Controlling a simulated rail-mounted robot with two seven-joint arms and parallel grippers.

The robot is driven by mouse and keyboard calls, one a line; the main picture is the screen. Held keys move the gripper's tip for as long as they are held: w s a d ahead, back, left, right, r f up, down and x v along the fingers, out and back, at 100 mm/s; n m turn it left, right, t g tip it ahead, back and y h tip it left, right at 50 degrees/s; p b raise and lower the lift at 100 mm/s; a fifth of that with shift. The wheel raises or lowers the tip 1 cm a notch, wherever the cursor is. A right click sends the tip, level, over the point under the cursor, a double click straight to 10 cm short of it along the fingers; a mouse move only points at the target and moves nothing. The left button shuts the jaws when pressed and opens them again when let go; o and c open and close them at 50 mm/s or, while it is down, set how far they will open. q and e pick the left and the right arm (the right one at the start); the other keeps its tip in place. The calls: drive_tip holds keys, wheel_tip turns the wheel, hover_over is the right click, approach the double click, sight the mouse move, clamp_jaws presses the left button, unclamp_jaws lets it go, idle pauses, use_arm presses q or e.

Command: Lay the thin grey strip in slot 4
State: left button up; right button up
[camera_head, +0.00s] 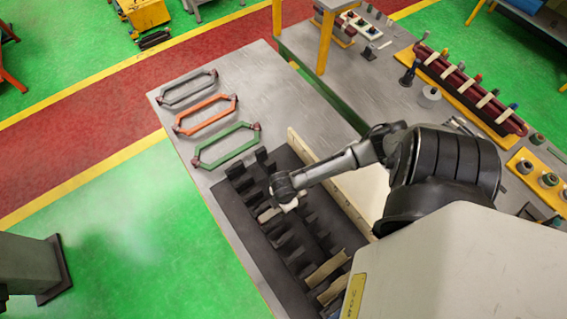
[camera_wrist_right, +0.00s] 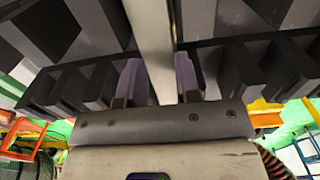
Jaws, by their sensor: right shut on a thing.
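My right gripper (camera_head: 284,204) is over the upper part of the dark slotted stator block (camera_head: 262,243). In the right wrist view its two fingers (camera_wrist_right: 158,82) are shut on a thin light grey strip (camera_wrist_right: 152,38), which runs away from the camera between dark teeth (camera_wrist_right: 95,30) on both sides. A small pale piece of it shows under the gripper in the head view. I cannot tell how deep the strip sits or which slot number it is at. Two pale strips (camera_head: 327,268) lie across slots near the lower end of the block. My left gripper is not in view.
A grey coil (camera_head: 188,88), an orange coil (camera_head: 206,114) and a green coil (camera_head: 226,146) lie on the table beyond the block. A pale upright board (camera_head: 318,165) stands along the block's right side. A second bench with parts (camera_head: 470,85) is at upper right.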

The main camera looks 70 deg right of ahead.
drive_tip(key=shift+f, duration=0.1)
drive_tip(key=o, duration=1.1)
drive_tip(key=shift+r+p, duration=0.25)
drive_tip(key=shift+p, duration=0.1)
drive_tip(key=shift+r+p, duration=0.5)
drive_tip(key=shift+p, duration=0.1)
drive_tip(key=shift+r, duration=0.1)
idle(0.3)
